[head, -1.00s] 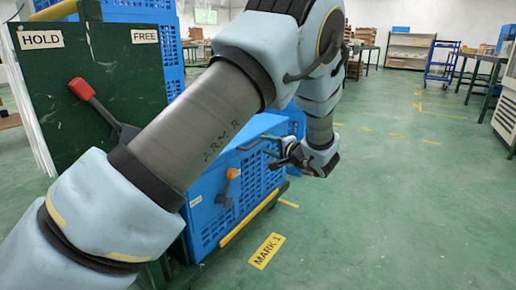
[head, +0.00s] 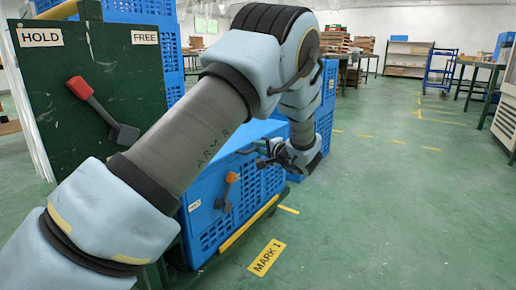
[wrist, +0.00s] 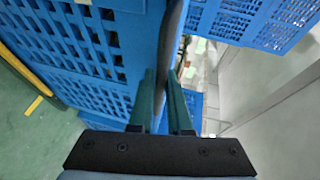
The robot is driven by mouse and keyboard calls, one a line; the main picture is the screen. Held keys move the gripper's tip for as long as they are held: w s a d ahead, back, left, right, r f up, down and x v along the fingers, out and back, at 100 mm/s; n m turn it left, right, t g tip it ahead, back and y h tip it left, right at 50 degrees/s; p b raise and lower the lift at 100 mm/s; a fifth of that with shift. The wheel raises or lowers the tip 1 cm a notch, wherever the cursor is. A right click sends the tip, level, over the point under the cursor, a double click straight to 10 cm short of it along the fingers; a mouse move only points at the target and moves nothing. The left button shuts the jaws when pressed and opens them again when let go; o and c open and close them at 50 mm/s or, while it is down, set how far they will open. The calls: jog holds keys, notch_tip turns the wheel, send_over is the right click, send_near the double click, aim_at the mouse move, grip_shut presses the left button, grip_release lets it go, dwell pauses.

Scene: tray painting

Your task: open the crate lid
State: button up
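The blue crate (head: 212,222) stands at the centre left in the head view, its slatted front facing right. Its lid (head: 262,130) looks down, partly hidden by my arm. A dark bar handle (head: 246,151) sticks out at the lid's front edge. An orange-tipped latch (head: 232,178) is on the crate's front below it. My gripper (head: 262,162) is at the handle's right end. In the wrist view, the two green fingers of my gripper (wrist: 161,82) stand close on either side of the dark bar (wrist: 172,35). Whether they press on it is unclear.
A green panel (head: 75,130) marked HOLD and FREE, with a red-handled lever (head: 92,98), stands at left. More blue crates (head: 324,105) are behind. A yellow MARK 1 plate (head: 266,258) lies on the green floor. The floor at right is free.

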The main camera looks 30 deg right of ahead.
grip_shut()
dwell(0.8)
